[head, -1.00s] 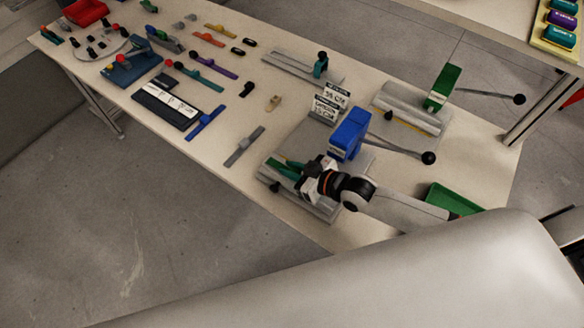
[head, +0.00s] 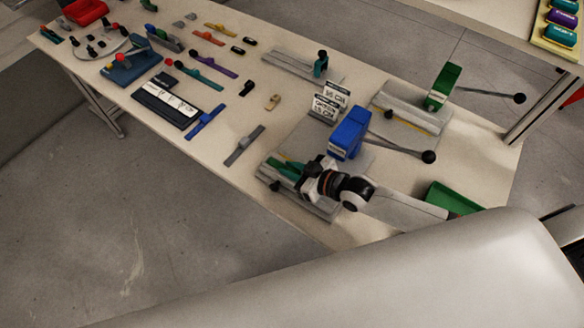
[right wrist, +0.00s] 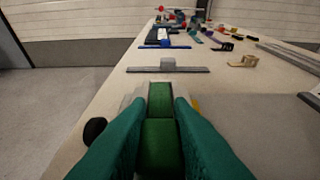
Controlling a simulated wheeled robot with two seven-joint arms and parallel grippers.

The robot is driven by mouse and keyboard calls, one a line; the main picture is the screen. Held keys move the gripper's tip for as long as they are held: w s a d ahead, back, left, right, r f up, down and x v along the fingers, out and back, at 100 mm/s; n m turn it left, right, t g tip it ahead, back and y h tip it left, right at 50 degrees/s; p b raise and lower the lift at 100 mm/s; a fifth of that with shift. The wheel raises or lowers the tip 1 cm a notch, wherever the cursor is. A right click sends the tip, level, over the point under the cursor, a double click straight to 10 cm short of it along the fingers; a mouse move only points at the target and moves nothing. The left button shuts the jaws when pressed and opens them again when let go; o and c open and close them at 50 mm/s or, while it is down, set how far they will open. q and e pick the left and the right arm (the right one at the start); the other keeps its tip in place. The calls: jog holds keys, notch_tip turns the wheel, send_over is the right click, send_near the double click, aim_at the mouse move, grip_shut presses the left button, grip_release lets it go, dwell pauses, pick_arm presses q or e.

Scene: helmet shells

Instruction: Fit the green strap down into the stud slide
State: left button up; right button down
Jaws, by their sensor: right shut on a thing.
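My right gripper (right wrist: 158,122) has teal fingers and is shut on the green strap (right wrist: 160,100), which lies between them in the right wrist view. In the head view my right gripper (head: 284,170) is low over the grey slide fixture (head: 325,210) in front of the blue press (head: 348,134). The gripper and wrist hide most of the strap and part of the fixture there. I cannot tell whether the strap is seated in the slide or just above it. My left gripper is not in view.
The blue press's lever ends in a black knob (head: 429,157) right of my wrist. A green press (head: 442,86) stands behind, a green tray (head: 452,198) at right. A grey strap (head: 244,145) and a blue strap (head: 205,122) lie to the left, with bare table between.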

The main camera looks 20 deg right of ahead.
jog(key=shift+r, duration=0.1)
jog(key=shift+r+p, duration=0.25)
jog(key=shift+p, duration=0.15)
jog(key=c, duration=1.2)
grip_release()
jog(key=v, duration=1)
jog(key=shift+s+d+b, duration=0.2)
jog(key=shift+s+b, duration=0.05)
jog(key=shift+b, duration=0.1)
jog(key=shift+s+d+r, duration=0.3)
jog(key=shift+s+d, duration=0.1)
jog(key=shift+s, duration=0.1)
